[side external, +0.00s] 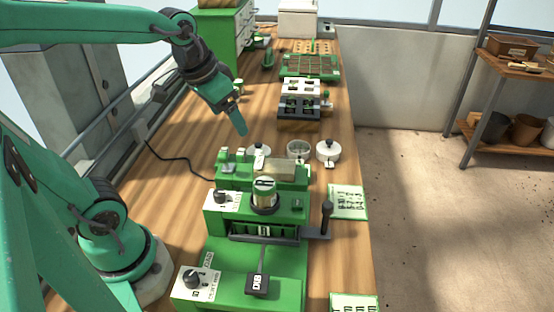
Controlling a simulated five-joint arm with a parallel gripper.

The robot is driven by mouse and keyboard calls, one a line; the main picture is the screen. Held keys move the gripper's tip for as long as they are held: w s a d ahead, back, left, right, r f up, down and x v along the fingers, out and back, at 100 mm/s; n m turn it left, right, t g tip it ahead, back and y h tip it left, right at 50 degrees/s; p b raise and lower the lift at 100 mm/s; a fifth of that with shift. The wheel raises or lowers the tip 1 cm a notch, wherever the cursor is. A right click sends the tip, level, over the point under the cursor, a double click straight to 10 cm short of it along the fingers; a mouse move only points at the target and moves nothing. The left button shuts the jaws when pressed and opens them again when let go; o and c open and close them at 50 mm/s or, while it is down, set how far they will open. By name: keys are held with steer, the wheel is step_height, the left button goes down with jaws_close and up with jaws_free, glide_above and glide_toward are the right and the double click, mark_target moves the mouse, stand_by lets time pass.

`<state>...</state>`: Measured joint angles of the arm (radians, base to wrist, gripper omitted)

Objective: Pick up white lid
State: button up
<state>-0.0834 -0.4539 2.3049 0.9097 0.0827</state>
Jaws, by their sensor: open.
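A round white lid-like piece with a dark knob on top (328,150) sits at the right edge of the bench, behind the green machine. A second round white piece (262,148) is further left, partly hidden by the machine's top; I cannot tell which is the task's white lid. My gripper (241,130) hangs above the bench, up and left of these pieces, pointing down. It is open and holds nothing visible; the gap between its fingers is hard to make out.
The green seeder machine (262,215) with knobs and a side handle fills the bench front. Behind the white pieces are a black-and-white slotted fixture (299,100) and a green tray with brown cells (309,67). Wooden bench (185,150) is mostly clear at left; a black cable lies there.

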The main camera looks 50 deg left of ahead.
steer(key=w+a+f+g, duration=0.1)
steer(key=w+a+f, duration=0.15)
steer(key=w, duration=0.25)
steer(key=w+a+f+g, duration=0.1)
steer(key=w+a+f, duration=0.1)
steer(key=w+a, duration=0.3)
steer(key=g, duration=0.2)
glide_above(258, 144)
step_height(258, 144, down, 12)
steer(key=shift+s+r, duration=0.1)
steer(key=shift+a+f, duration=0.25)
steer(key=shift+f, duration=1.5)
steer(key=shift+w+d+f, duration=0.1)
steer(key=shift+f, duration=1.2)
steer(key=shift+w+d+f, duration=0.1)
steer(key=shift+f, duration=1.2)
steer(key=c, duration=0.8)
